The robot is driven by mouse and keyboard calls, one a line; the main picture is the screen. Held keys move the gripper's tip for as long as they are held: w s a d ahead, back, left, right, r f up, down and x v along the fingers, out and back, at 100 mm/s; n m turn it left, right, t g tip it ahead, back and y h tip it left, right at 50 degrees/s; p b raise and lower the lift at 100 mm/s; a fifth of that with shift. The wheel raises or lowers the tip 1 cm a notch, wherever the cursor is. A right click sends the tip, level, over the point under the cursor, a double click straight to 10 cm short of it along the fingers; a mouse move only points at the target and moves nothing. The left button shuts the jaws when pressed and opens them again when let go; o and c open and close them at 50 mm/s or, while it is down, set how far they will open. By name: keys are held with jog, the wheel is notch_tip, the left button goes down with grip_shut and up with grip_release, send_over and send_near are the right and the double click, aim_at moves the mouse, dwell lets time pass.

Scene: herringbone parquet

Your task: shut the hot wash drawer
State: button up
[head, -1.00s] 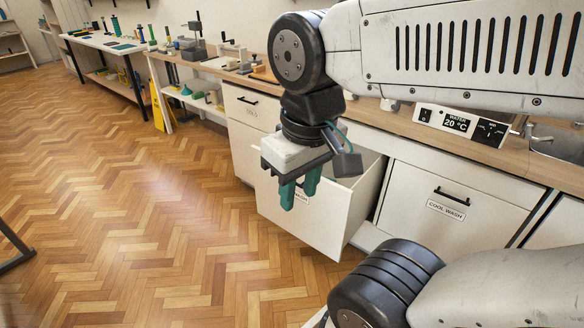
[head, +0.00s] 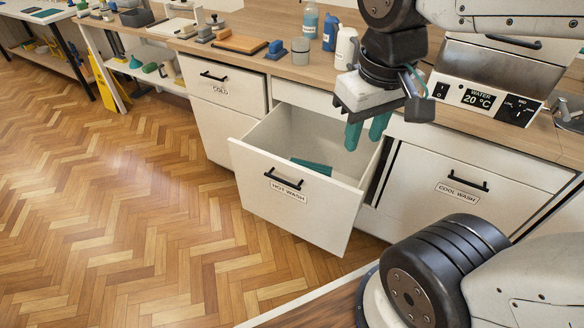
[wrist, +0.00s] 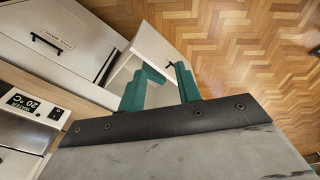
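The hot wash drawer (head: 255,195) stands pulled out from the counter, its white front labelled HOT WASH with a black handle (head: 284,180). A teal item (head: 312,166) lies inside it. My gripper (head: 367,136) has teal fingers pointing down, above the drawer's right side near the counter, not on the handle. In the wrist view the fingers (wrist: 160,88) are apart with nothing between them, and the drawer (wrist: 150,52) shows partly behind them.
A closed cool wash drawer (head: 425,185) is to the right and a closed COLD drawer (head: 215,85) to the left. Bottles (head: 346,48), a sponge and a water panel (head: 478,98) stand on the counter. The parquet floor in front of the drawer is clear.

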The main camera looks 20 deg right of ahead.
jog(key=w+f+n+h, duration=0.1)
jog(key=w+f, duration=0.4)
jog(key=w, duration=0.5)
jog(key=n, duration=0.6)
send_over(281, 182)
jog(key=a, duration=0.1)
notch_tip(281, 182, down, 24)
jog(key=f, duration=0.6)
jog(key=shift+s+d+f, duration=0.1)
jog(key=shift+d+f, duration=0.25)
jog(key=shift+d, duration=0.05)
jog(key=shift+d+f, duration=0.1)
jog(key=shift+f, duration=0.65)
grip_shut()
